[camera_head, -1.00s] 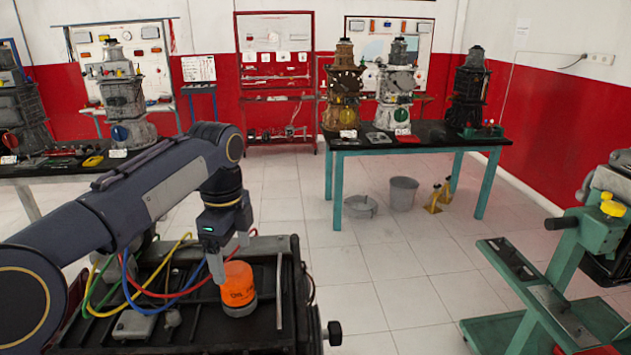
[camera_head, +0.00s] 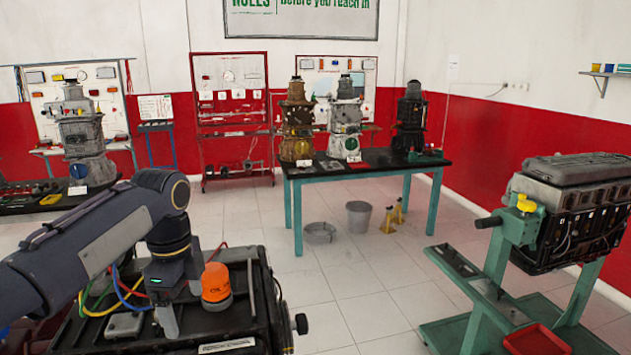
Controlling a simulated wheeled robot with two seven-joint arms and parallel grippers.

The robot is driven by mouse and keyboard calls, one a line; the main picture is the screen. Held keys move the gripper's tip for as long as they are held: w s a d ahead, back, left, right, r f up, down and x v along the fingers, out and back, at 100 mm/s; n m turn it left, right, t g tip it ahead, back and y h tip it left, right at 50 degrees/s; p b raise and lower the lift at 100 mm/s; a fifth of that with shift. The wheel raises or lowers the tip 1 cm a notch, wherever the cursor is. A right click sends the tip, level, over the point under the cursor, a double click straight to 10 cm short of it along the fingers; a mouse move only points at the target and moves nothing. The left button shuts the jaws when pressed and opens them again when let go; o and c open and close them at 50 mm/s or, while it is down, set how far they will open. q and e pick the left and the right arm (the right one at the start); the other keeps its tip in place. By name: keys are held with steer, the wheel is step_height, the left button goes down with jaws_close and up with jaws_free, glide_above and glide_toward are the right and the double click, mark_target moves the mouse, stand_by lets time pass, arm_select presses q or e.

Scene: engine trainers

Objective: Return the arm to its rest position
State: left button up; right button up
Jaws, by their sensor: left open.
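My left arm reaches in from the left in the head view. Its gripper (camera_head: 182,304) points down over the near black engine unit (camera_head: 262,308), its two fingers apart with nothing between them. An orange canister-like part (camera_head: 216,283) stands upright on this unit, just right of the fingers; I see no grip on it. Red, blue, yellow and green hoses (camera_head: 104,298) lie on the unit, partly behind the arm. My right gripper is not in view.
A black-topped table with green legs (camera_head: 364,170) holds several engine models at the back. A grey bucket (camera_head: 359,217) stands under it. A green stand (camera_head: 497,270) carrying an engine (camera_head: 572,214) is at the right.

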arm_select(q)
steer(key=s+f+n+t+h, duration=0.1)
steer(key=s+f+n+t, duration=0.1)
steer(key=s+f+n, duration=0.2)
steer(key=s+d+f+n+t+h, duration=0.1)
steer(key=s+f+n, duration=0.2)
steer(key=s+n, duration=0.6)
steer(key=s+d+f+n+t+h, duration=0.1)
steer(key=s+f+n+t, duration=0.1)
steer(key=s+f+n, duration=0.2)
steer(key=s+n, duration=0.3)
steer(key=s, duration=0.3)
steer(key=shift+s+d+f+t+h, duration=0.15)
steer(key=shift+s+f+t+h, duration=0.15)
steer(key=shift+s+h, duration=0.1)
